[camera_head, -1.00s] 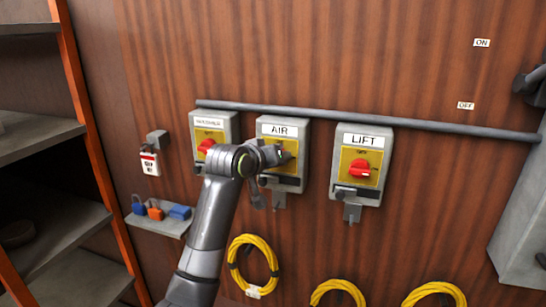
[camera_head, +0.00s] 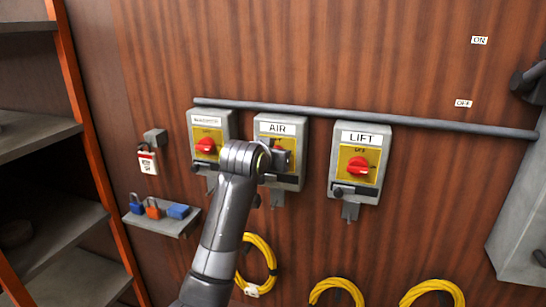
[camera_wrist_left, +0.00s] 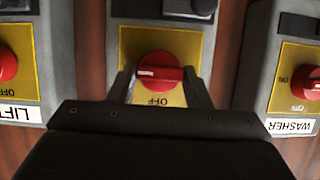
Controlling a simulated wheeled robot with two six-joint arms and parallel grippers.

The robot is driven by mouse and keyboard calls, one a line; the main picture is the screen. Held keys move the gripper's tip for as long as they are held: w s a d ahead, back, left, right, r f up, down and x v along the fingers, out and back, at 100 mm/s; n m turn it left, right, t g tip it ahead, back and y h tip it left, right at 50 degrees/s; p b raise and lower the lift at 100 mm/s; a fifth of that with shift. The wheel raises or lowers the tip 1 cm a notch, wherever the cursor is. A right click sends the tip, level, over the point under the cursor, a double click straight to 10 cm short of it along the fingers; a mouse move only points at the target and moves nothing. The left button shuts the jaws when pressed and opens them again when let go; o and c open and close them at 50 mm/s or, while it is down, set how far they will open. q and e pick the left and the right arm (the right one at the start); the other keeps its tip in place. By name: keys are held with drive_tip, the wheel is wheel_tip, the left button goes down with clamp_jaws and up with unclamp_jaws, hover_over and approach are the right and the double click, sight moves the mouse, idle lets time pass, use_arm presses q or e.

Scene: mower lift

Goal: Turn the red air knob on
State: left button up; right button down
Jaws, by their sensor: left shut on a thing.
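The AIR box (camera_head: 282,183) hangs on the wall between the WASHER and LIFT boxes. My left gripper (camera_head: 281,157) is at its yellow plate, and my wrist hides the red air knob in the head view. In the left wrist view, which is upside down, the red air knob (camera_wrist_left: 160,74) sits between the fingers of my left gripper (camera_wrist_left: 160,78). The gripper is shut on it. The knob's bar lies level across that picture, with the word OFF just below it. My right gripper is not in view.
The WASHER box (camera_head: 209,125) and LIFT box (camera_head: 358,182) stand close on either side. A grey pipe (camera_head: 440,127) runs above them. A small shelf (camera_head: 160,222) with padlocks is at lower left. Yellow coiled hoses (camera_head: 258,262) hang below.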

use_arm(q)
drive_tip(key=o, duration=0.9)
drive_tip(key=b+v, duration=0.5)
drive_tip(key=v, duration=1.2)
drive_tip(key=shift+s+b, duration=0.2)
drive_tip(key=shift+b, duration=0.2)
